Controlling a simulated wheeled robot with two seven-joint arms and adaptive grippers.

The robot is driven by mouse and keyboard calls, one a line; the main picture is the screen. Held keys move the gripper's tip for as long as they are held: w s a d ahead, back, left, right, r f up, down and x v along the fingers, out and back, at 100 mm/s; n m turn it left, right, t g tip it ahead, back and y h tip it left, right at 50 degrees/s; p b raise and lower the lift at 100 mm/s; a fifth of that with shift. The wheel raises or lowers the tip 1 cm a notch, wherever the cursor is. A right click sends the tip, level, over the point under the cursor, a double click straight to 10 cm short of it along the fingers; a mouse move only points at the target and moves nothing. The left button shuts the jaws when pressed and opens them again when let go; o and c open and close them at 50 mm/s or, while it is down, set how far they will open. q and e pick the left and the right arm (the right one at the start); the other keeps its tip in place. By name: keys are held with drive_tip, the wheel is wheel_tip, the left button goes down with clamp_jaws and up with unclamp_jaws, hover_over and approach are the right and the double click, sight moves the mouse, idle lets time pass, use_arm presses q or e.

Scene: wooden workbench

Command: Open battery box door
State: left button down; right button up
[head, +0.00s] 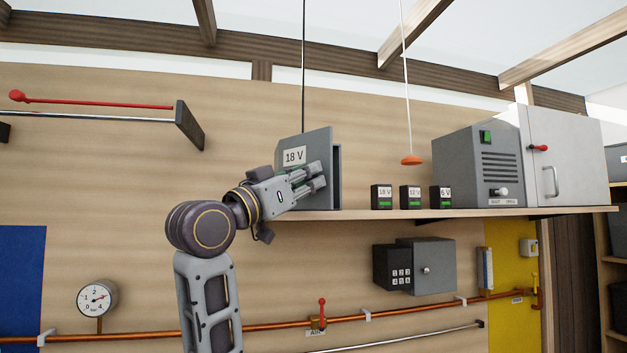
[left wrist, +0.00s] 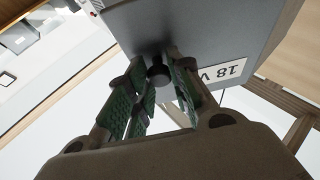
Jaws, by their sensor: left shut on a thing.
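The battery box is a grey box on the left part of the shelf, and its grey door (head: 318,148) carries a white 18 V label. The door's right edge stands nearer to me than a darker strip of the box (head: 337,172) behind it, so it looks ajar; how far I cannot tell. My left gripper (head: 318,180) is at the door's front, below the label. In the left wrist view the fingers (left wrist: 158,92) are shut on a dark round knob (left wrist: 157,76) on the door (left wrist: 195,30). The box's inside is hidden. My right gripper is not in view.
Batteries marked 18 V (head: 381,197), 12 V (head: 410,197) and 6 V (head: 440,197) stand on the shelf (head: 400,214) to the right. An orange pull (head: 411,160) hangs on a cord above them.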

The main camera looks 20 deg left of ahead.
use_arm(q)
drive_tip(key=s+a+m+g+h+b, duration=0.2)
drive_tip(key=s+a+m+g+h, duration=0.2)
drive_tip(key=h, duration=0.4)
drive_tip(key=shift+a+m+g+h, duration=0.4)
drive_tip(key=shift+m+g, duration=0.2)
idle(0.3)
drive_tip(key=c, duration=1.3)
unclamp_jaws()
